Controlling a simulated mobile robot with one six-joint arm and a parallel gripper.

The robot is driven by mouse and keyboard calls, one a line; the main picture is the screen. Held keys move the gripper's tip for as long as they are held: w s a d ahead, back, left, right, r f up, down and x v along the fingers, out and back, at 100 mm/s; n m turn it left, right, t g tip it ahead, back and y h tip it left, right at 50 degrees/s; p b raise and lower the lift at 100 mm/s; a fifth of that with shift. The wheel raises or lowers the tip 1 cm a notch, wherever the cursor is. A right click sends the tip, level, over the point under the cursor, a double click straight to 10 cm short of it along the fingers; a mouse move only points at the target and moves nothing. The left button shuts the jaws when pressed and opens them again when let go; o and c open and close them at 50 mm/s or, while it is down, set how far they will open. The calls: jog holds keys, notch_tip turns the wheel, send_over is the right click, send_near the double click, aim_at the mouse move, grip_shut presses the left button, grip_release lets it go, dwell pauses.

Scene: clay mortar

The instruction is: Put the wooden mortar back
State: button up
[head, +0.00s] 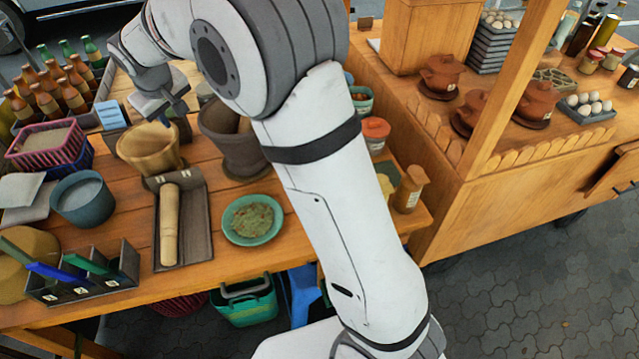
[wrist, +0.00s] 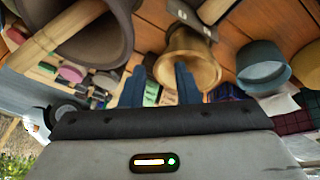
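The wooden mortar (head: 148,155) is a light tan, round vessel on the table, left of a larger grey-brown mortar (head: 228,150). It also shows in the wrist view (wrist: 205,68), mouth toward the camera. My gripper (head: 168,115) is low over the far right part of the wooden mortar's rim. In the wrist view its two dark blue fingers (wrist: 161,84) are apart with a visible gap. The right finger overlaps the mortar's mouth; the left finger is outside it. I cannot tell whether either finger touches the rim.
A dark tray (head: 199,232) with a wooden pestle (head: 169,225) lies in front of the wooden mortar. A green plate (head: 252,220) is right of it, a blue-grey bowl (head: 82,200) left. Bottles (head: 50,100) and baskets (head: 45,147) crowd the back left.

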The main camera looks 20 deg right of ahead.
jog(key=s+d+r+m, duration=0.25)
jog(key=s+d, duration=0.35)
jog(key=d, duration=0.4)
jog(key=s+d+m, duration=0.1)
jog(key=s+d, duration=0.4)
jog(key=s, duration=0.3)
jog(key=s+d+f+m+g, duration=0.1)
jog(key=s+d, duration=0.4)
jog(key=s, duration=0.4)
jog(key=s+d+m, duration=0.2)
jog(key=s+d, duration=0.4)
jog(key=s, duration=0.3)
jog(key=shift+f+g, duration=0.35)
jog(key=shift+g, duration=0.05)
jog(key=shift+a, duration=0.1)
